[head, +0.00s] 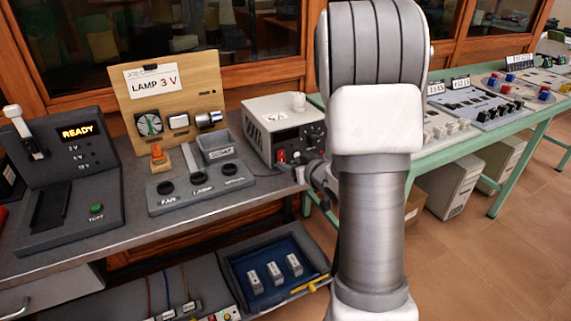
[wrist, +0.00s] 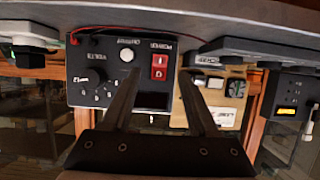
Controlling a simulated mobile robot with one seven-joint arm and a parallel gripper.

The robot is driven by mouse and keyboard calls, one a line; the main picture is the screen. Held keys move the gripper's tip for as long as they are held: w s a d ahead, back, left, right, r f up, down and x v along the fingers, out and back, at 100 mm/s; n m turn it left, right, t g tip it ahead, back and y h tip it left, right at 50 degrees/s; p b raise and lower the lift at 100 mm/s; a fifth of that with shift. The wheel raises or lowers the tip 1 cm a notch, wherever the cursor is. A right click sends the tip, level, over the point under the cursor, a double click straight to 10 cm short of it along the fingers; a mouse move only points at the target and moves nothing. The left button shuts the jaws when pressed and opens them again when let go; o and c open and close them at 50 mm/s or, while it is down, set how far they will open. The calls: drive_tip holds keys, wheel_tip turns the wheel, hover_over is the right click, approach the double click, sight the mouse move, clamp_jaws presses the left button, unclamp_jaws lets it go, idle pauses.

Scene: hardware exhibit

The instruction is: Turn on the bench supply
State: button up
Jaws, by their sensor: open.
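The bench supply (head: 278,108) is a pale box with a black front panel, on the grey bench beside the wooden lamp board. The wrist view shows its panel (wrist: 85,75) upside down. On the panel are a red rocker switch (wrist: 160,66), a white round button (wrist: 127,56), a dial knob (wrist: 98,73) and a dark display (wrist: 153,101). The switch also shows in the head view (head: 281,156). My gripper (wrist: 160,76) is open and empty, its fingertips in front of the panel on either side of the switch. Contact cannot be told. My arm partly hides the gripper in the head view.
The wooden board (head: 178,90) reads "LAMP 3 V". A grey socket block (head: 195,187) lies left of the supply, and a tester (head: 70,190) showing "READY" stands farther left. A blue-lined tray (head: 262,255) sits below. A green table (head: 500,125) stands at right.

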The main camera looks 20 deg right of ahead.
sight(282, 159)
drive_tip(key=shift+x, duration=2.2)
drive_tip(key=shift+c, duration=0.2)
clamp_jaws()
